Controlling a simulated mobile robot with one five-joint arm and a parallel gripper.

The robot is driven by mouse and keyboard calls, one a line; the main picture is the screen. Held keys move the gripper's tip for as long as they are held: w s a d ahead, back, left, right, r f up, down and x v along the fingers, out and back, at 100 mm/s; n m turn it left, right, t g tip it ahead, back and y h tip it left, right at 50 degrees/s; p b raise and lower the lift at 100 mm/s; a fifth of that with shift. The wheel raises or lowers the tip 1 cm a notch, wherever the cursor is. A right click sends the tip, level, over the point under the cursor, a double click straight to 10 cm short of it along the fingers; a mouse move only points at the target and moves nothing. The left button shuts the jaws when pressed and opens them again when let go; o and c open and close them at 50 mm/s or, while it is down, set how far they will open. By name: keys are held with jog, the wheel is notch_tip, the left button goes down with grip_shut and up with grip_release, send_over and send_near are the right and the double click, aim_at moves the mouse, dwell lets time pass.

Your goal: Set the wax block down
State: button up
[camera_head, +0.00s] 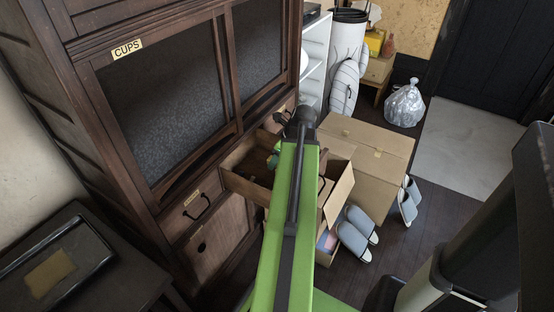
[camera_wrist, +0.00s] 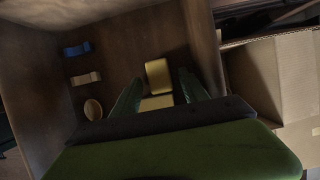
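A yellow block (camera_wrist: 158,76), which looks like the wax block, lies in the open wooden drawer. My gripper (camera_wrist: 160,80) is inside the drawer, its two green fingers spread on either side of the block, with small gaps visible. A second yellow piece (camera_wrist: 157,103) shows nearer, between the fingers; its lower part is hidden by my gripper. In the head view, the drawer (camera_head: 240,184) juts from the dark cabinet, and my arm hides most of its inside and the block.
A blue piece (camera_wrist: 77,49), a beige piece (camera_wrist: 86,78) and a round tan piece (camera_wrist: 93,109) lie along the drawer's left side. A cardboard box (camera_head: 368,150) stands right of the drawer, with slippers (camera_head: 357,232) near it. The cabinet (camera_head: 150,110) bears a CUPS label.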

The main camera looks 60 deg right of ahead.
jog(key=shift+r+p, duration=0.35)
jog(key=p+v, duration=1)
jog(key=v, duration=0.1)
jog(key=shift+s+r+p, duration=0.15)
jog(key=shift+r+p, duration=0.15)
jog(key=shift+p, duration=0.05)
